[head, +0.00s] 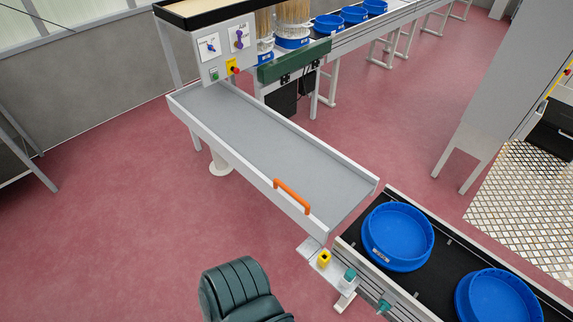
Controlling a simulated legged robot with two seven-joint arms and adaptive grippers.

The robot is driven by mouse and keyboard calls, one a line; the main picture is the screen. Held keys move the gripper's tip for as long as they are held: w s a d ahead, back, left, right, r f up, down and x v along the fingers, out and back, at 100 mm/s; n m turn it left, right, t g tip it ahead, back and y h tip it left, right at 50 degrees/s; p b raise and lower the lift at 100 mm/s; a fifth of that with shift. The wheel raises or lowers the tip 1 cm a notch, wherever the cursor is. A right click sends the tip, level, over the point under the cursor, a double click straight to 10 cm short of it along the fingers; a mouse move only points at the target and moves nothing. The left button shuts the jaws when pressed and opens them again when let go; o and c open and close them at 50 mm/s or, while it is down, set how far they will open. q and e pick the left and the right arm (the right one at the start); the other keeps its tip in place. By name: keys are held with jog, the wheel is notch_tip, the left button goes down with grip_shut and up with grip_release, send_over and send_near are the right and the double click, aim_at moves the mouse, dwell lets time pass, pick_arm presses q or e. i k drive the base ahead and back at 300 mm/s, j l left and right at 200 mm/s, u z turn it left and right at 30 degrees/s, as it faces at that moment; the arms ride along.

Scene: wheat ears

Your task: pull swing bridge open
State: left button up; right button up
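The swing bridge (270,140) is a long grey tray with white raised sides. It runs diagonally from the control panel at the upper left to the black conveyor at the lower right. An orange handle (292,196) is fixed on its near side, close to the right end. The bridge's right end lies close to the conveyor's left end; whether they touch I cannot tell. Neither of my grippers shows in the head view, and nothing holds the handle.
A dark green padded chair (240,290) stands at the bottom centre, below the handle. Blue round tubs (398,236) sit on the black conveyor (440,262). A control panel (223,50) stands at the bridge's far end. The red floor (110,230) left of the bridge is clear.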

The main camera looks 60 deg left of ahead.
aim_at(316, 185)
jog(key=u, duration=2.35)
